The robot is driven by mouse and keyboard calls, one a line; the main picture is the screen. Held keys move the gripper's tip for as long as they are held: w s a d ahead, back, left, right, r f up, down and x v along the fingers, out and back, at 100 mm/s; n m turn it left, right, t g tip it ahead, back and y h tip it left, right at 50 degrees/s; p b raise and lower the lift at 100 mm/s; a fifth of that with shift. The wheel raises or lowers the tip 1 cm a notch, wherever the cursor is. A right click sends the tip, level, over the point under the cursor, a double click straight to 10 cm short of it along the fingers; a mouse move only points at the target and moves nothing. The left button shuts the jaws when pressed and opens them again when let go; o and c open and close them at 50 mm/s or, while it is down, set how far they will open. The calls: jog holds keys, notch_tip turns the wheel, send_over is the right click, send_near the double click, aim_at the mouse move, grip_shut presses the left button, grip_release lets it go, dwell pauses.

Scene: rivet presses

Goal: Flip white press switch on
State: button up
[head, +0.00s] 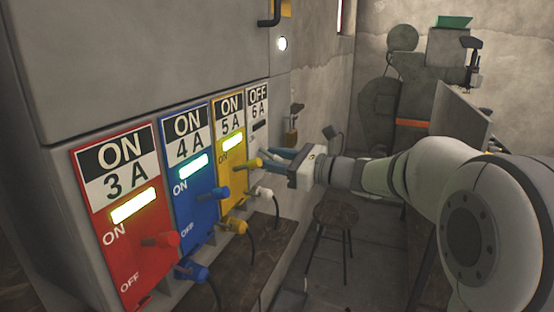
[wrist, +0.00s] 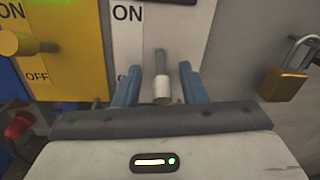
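The white switch panel (head: 258,142) is the rightmost of the row in the head view. Its sign reads OFF 6A and its small window is dark. In the wrist view the panel (wrist: 141,45) shows ON near its top left. Its white-tipped lever (wrist: 162,90) points out toward the wrist camera, between the blue fingers of my gripper (wrist: 160,88). The fingers are open, one on each side of the lever, with gaps visible. In the head view my gripper (head: 282,160) is in front of the white panel, and the lever is not clearly visible there.
Yellow (head: 230,160), blue (head: 192,170) and red (head: 122,220) panels stand left, signed ON with lit windows. The yellow lever (wrist: 20,43) is close left of my gripper. A padlock (wrist: 287,82) hangs right. A white plug (head: 264,193) and stool (head: 336,215) are below.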

aim_at(269, 153)
grip_shut()
jog(key=shift+w+d, duration=0.1)
jog(key=shift+d, duration=0.3)
jog(key=shift+a, duration=0.25)
jog(key=r+h+p, duration=0.1)
jog(key=p, duration=0.4)
jog(key=shift+r+g+h, duration=0.25)
jog(key=shift+g+h, duration=0.15)
jog(key=h+p, duration=0.1)
jog(key=p, duration=0.4)
jog(key=r+g+h+p, duration=0.1)
jog(key=h+p, duration=0.1)
jog(key=p, duration=0.3)
jog(key=shift+s+r+n+g+h, duration=0.2)
jog(key=shift+r+n+g+h, duration=0.1)
jog(key=h+p, duration=0.1)
jog(key=p, duration=0.3)
jog(key=g+h+p, duration=0.1)
jog(key=p, duration=0.3)
jog(key=shift+r+h, duration=0.3)
jog(key=p, duration=0.2)
jog(key=shift+g+h+p, duration=0.3)
jog(key=shift+h+p, duration=0.1)
jog(key=shift+f+h+p, duration=0.3)
jog(key=shift+p, duration=0.2)
